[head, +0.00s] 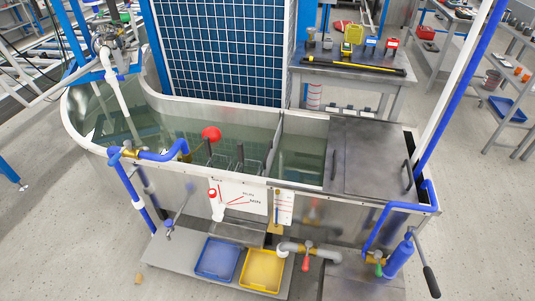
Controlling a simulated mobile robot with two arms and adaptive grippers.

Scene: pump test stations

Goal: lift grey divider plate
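A thin grey plate (276,146) stands upright across the water tank (130,163), between the long left part and a smaller part on the right. It looks like the divider plate. Its lower part is under the greenish water. A flat dark grey cover (378,157) with handles lies over the right end of the tank and is a separate piece. Neither of my grippers is in view.
A red ball (211,133) and dark upright frames stand in the tank left of the plate. Blue pipes (162,154) and a lever (431,282) stick out in front. Blue (217,258) and yellow (262,270) trays sit on the low front ledge. A workbench stands behind.

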